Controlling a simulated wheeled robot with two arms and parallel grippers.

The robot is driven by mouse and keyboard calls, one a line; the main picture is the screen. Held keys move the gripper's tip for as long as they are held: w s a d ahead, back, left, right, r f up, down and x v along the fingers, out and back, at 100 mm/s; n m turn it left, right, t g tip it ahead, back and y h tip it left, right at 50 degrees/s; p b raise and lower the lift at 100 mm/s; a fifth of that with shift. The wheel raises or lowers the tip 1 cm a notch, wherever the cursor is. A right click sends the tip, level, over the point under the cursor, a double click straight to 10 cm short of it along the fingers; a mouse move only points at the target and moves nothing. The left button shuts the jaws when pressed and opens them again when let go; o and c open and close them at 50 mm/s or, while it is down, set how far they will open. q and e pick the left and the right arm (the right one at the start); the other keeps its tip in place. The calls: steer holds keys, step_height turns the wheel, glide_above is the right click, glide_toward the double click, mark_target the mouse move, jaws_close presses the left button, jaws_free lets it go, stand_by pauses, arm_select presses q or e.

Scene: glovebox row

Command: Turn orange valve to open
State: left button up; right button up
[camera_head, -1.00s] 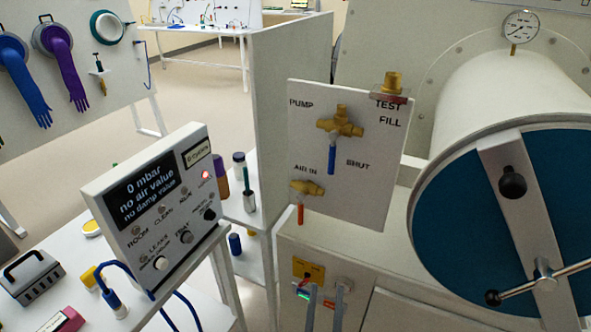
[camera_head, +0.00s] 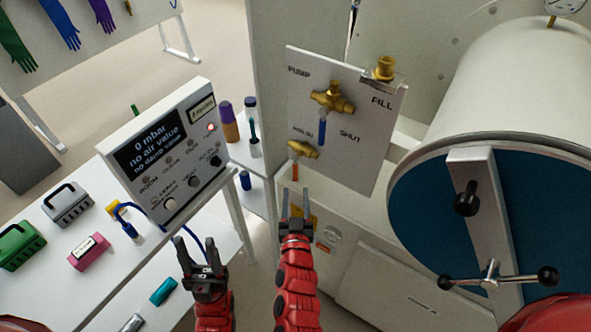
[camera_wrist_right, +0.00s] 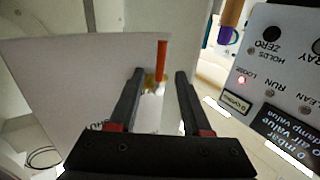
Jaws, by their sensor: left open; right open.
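The orange valve has a brass body (camera_head: 304,150) low on the white panel (camera_head: 365,165), and its orange handle (camera_head: 295,171) points down. My right gripper (camera_head: 296,196) is open just below that handle in the head view. In the right wrist view, the orange handle (camera_wrist_right: 162,62) shows beyond and between the open fingertips (camera_wrist_right: 160,72); I cannot tell that it is touched. A blue-handled brass valve (camera_head: 332,98) sits higher on the panel, its handle also pointing down. My left gripper (camera_head: 195,249) is open and empty, lower left.
The display box (camera_head: 165,150) reads 0 mbar and stands on the white table (camera_head: 75,270) at left. A pink block (camera_head: 88,252) and a green case (camera_head: 22,246) lie there. The large round chamber door (camera_head: 420,215) with its handle bar is close at right.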

mark_target(295, 175)
steer(key=w+p, duration=0.1)
steer(key=w, duration=0.5)
steer(key=shift+w+r, duration=0.15)
steer(key=shift+w, duration=0.15)
steer(key=shift+w+p, duration=0.4)
steer(key=shift+w, duration=0.45)
steer(key=shift+d, duration=0.1)
jaws_close()
